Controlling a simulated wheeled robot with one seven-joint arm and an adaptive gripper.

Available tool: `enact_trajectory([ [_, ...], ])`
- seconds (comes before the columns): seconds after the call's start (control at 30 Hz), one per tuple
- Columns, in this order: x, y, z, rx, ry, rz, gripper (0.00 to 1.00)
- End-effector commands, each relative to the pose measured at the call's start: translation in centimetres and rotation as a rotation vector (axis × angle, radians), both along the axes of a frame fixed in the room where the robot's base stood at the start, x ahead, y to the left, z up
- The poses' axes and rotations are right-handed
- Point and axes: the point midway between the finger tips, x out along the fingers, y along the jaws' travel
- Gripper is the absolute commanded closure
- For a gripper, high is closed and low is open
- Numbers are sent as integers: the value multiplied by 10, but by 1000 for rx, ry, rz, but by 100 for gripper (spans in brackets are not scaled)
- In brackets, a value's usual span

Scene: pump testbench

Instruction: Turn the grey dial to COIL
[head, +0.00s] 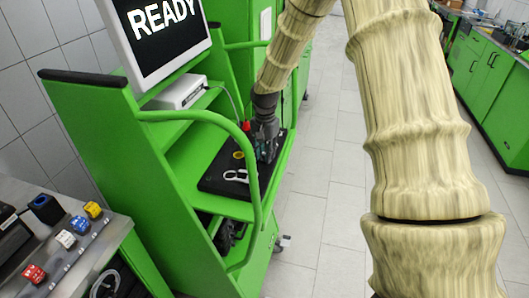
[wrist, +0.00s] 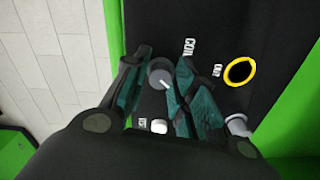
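The grey dial (wrist: 160,73) is a small round knob with a white pointer line on the black panel (wrist: 225,22). The pointer slants toward the lower right in the wrist view. A white COIL label (wrist: 189,46) lies to the dial's upper right. My gripper (wrist: 165,58) is open, with one dark teal finger on each side of the dial. I cannot tell whether either finger touches it. In the head view my gripper (head: 265,138) is low over the right part of the panel, and the dial is not discernible there.
A yellow-rimmed round socket (wrist: 240,72) sits right of the dial, near an OUT label (wrist: 217,71). The green bench's curved rail (head: 252,165) runs in front. A screen reading READY (head: 160,30) stands above.

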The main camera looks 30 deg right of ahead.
Motion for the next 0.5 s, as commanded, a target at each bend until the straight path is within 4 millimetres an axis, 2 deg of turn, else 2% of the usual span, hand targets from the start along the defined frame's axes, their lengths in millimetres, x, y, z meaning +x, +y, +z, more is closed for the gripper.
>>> enact_trajectory([
  [0.5, 1, 0, 2, 0, -4, 36, 99],
])
